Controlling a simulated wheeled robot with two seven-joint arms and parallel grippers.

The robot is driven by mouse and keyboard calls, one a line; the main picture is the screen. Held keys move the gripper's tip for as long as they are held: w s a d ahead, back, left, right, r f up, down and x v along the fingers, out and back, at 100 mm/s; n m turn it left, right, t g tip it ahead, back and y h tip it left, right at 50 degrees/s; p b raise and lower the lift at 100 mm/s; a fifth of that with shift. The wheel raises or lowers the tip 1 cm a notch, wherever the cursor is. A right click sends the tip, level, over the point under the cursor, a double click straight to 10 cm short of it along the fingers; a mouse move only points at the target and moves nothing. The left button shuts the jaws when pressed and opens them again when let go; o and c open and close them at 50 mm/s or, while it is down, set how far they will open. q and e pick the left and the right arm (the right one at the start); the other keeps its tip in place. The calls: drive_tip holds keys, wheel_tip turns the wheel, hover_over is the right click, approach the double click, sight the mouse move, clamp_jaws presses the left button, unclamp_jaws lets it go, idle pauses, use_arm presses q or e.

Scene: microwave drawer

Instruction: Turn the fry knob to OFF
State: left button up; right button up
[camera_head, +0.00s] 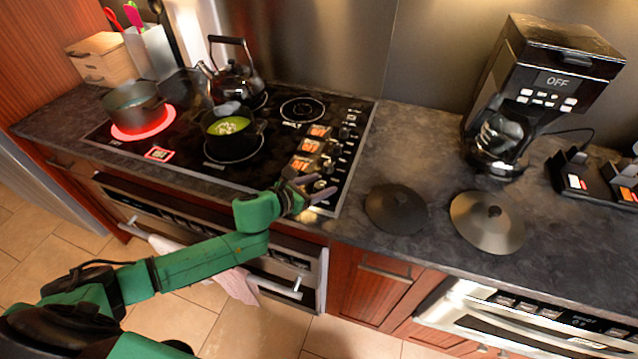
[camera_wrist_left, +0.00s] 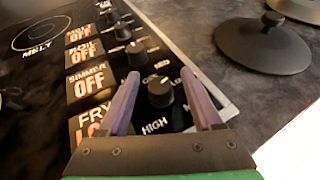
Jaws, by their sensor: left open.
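The fry knob (camera_wrist_left: 160,91) is a small black dial with a white mark, at the near end of a row of knobs. Its orange display (camera_wrist_left: 93,121) reads FRY and a word partly hidden by my finger that starts with LO. My left gripper (camera_wrist_left: 158,85) is open, with its two purple fingers on either side of the fry knob; I cannot tell whether they touch it. In the head view my left gripper (camera_head: 312,190) is over the near right corner of the cooktop (camera_head: 186,165). The displays for simmer (camera_wrist_left: 88,84), boil (camera_wrist_left: 84,52) and melt read OFF.
A pot (camera_head: 134,105) sits on a glowing red burner (camera_head: 143,130). A pot with green food (camera_head: 231,130) and a kettle (camera_head: 233,80) stand on the cooktop. Two lids (camera_head: 396,208) (camera_head: 487,222) lie on the counter to the right, near a coffee maker (camera_head: 540,75).

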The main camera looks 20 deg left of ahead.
use_arm(q)
clamp_jaws()
drive_tip(key=shift+n+y, duration=0.4)
drive_tip(key=n+t+y, duration=0.1)
drive_tip(key=n+y, duration=0.1)
drive_tip(key=y, duration=0.1)
drive_tip(key=shift+r+n+t+p, duration=0.15)
drive_tip(key=shift+n+t+p, duration=0.15)
drive_tip(key=shift+n+p, duration=0.1)
drive_tip(key=n+y+p, duration=0.1)
drive_tip(key=n+y, duration=0.1)
drive_tip(key=y, duration=0.1)
drive_tip(key=shift+n, duration=0.3)
drive_tip(key=n+y+p, duration=0.1)
drive_tip(key=n+y, duration=0.1)
drive_tip(key=y, duration=0.1)
drive_tip(key=shift+n, duration=0.4)
drive_tip(key=n+g+y, duration=0.1)
drive_tip(key=n+y, duration=0.1)
drive_tip(key=y, duration=0.1)
drive_tip(key=shift+n+g+y, duration=1)
drive_tip(key=shift+n+y, duration=0.2)
drive_tip(key=shift+n, duration=0.2)
